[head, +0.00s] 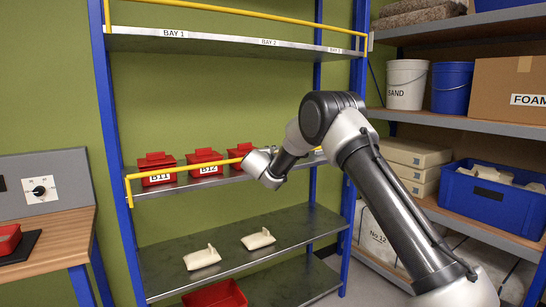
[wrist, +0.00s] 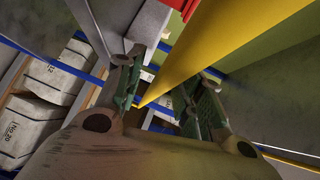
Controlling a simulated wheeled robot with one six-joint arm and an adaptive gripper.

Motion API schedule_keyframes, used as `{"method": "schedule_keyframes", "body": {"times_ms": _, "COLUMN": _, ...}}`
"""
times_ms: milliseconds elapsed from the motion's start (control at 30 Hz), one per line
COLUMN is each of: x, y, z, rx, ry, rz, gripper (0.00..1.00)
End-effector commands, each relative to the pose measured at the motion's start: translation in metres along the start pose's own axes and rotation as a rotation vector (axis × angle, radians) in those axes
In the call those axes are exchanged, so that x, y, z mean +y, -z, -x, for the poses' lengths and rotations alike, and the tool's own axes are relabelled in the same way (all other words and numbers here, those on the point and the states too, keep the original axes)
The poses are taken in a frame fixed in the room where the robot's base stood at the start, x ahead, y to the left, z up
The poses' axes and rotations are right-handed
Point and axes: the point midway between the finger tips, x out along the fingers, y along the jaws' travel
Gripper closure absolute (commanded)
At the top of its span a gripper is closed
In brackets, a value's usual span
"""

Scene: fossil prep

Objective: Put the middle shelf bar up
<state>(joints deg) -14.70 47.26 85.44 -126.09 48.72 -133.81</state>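The middle shelf bar (head: 205,166) is yellow and runs along the front of the middle shelf (head: 215,181), low across the red boxes. Its right part is hidden behind my wrist in the head view. In the wrist view the yellow bar (wrist: 225,45) slants from the upper right down between my fingers. My gripper (wrist: 168,98) is open, with its two green-padded fingers apart on either side of the bar. I cannot tell whether either finger touches it. In the head view my fingertips are hidden by my wrist.
Red boxes (head: 204,156) stand behind the bar. The top shelf's yellow bar (head: 240,13) sits well above its shelf. The lower shelf (head: 232,237) holds two pale pieces. A side rack with buckets and a blue crate (head: 490,198) stands right; a workbench (head: 45,240) stands left.

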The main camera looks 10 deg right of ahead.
Motion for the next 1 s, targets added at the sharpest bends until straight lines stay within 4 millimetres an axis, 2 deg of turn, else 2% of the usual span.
{"method": "schedule_keyframes", "body": {"times_ms": 167, "x": -0.001, "y": -0.001, "z": 0.022, "rx": -0.002, "ry": 0.000, "rz": 0.000, "gripper": 0.63}}
{"method": "schedule_keyframes", "body": {"times_ms": 400, "x": -0.001, "y": -0.001, "z": 0.076, "rx": -0.002, "ry": 0.000, "rz": 0.000, "gripper": 0.63}}
{"method": "schedule_keyframes", "body": {"times_ms": 600, "x": -0.001, "y": 0.000, "z": 0.108, "rx": 0.000, "ry": 0.001, "rz": -0.001, "gripper": 0.63}}
{"method": "schedule_keyframes", "body": {"times_ms": 767, "x": 0.000, "y": 0.001, "z": 0.118, "rx": 0.001, "ry": 0.000, "rz": -0.001, "gripper": 0.63}}
{"method": "schedule_keyframes", "body": {"times_ms": 1000, "x": 0.000, "y": 0.001, "z": 0.118, "rx": 0.001, "ry": 0.000, "rz": -0.001, "gripper": 0.63}}
